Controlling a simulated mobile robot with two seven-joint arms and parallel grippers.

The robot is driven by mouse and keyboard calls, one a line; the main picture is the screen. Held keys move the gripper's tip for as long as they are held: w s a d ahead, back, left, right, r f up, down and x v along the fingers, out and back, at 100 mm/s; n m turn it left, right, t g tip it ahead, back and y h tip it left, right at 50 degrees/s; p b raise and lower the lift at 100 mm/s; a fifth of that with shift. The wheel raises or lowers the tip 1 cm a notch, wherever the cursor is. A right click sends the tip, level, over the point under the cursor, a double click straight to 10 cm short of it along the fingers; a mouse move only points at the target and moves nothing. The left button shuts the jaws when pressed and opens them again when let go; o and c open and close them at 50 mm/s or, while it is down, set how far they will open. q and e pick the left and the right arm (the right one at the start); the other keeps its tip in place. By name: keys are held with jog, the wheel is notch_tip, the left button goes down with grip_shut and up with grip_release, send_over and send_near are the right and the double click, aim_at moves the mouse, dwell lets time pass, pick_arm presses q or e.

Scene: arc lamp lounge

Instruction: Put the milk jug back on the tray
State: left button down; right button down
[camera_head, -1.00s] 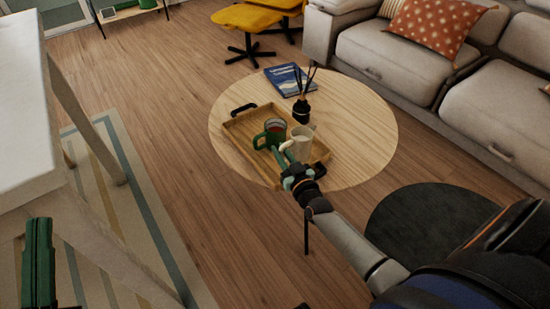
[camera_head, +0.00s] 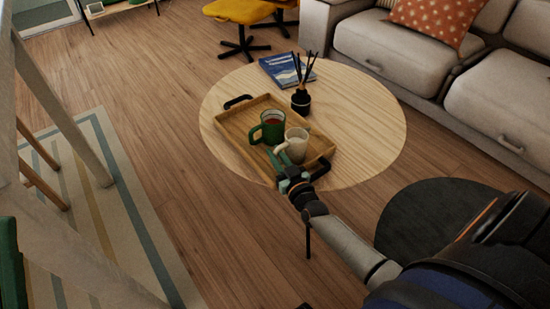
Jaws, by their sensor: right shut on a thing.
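The milk jug (camera_head: 297,144) is a small cream pitcher in the head view, with its handle toward the left. My right gripper (camera_head: 279,157) is shut on it at the handle side. The jug is upright over the right part of the wooden tray (camera_head: 237,128), just right of the green mug (camera_head: 270,127). I cannot tell whether its base touches the tray. The tray lies on the round wooden table (camera_head: 360,125).
A black reed diffuser (camera_head: 301,101) and a blue book (camera_head: 287,69) stand behind the tray on the table. A grey sofa (camera_head: 395,50) is at the upper right. A dark round pouf (camera_head: 430,218) is right of the table. Pale furniture legs (camera_head: 65,110) rise at the left.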

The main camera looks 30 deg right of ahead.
pick_arm(q)
jog(key=shift+d+f, duration=0.1)
jog(key=shift+f, duration=0.05)
pick_arm(e)
jog(key=c, duration=0.8)
grip_release()
jog(key=shift+f, duration=0.15)
jog(key=shift+c, duration=0.2)
